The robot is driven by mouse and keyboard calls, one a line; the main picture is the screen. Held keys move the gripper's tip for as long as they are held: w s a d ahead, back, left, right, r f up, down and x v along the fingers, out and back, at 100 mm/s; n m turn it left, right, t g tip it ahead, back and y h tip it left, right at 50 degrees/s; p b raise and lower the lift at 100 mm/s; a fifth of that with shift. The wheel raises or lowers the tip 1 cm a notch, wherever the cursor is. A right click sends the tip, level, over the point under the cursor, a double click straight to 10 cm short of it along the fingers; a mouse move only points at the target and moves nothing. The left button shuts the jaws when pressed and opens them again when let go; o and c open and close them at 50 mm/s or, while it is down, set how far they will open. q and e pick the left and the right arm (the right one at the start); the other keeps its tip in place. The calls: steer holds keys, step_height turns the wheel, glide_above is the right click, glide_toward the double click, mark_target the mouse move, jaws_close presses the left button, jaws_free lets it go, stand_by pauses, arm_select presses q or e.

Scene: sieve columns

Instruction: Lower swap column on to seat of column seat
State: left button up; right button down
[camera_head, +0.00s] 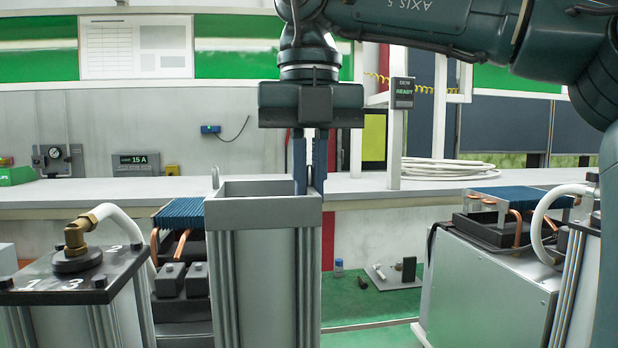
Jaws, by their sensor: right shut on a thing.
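The swap column (262,270), a tall grey ribbed box with an open top, stands upright in the middle. My right gripper (310,188) points straight down at its top right rim. Its two dark blue fingers are shut on the column there; what exactly lies between the tips is partly hidden. The column's lower end is below the picture, so the seat of the column seat cannot be made out, nor whether the column touches it. My left gripper is not in view.
A capped unit (75,275) with a white hose stands close on the left, beside a blue finned block (180,213). A grey cabinet (490,285) with copper pipes stands right. A long bench (370,187) with a coiled white hose (445,168) runs behind. Green floor shows between.

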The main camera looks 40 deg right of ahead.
mark_target(309, 226)
steer(key=shift+r, duration=0.15)
steer(key=shift+f+b, duration=0.6)
steer(key=shift+f, duration=0.25)
steer(key=shift+f+b, duration=0.5)
steer(key=shift+f, duration=0.15)
steer(key=shift+f+b, duration=0.5)
steer(key=shift+f, duration=0.25)
steer(key=shift+f+b, duration=0.35)
steer(key=shift+f, duration=0.15)
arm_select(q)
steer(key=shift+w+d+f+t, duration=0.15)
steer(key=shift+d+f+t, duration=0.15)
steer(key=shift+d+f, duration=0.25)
arm_select(e)
steer(key=shift+f, duration=0.15)
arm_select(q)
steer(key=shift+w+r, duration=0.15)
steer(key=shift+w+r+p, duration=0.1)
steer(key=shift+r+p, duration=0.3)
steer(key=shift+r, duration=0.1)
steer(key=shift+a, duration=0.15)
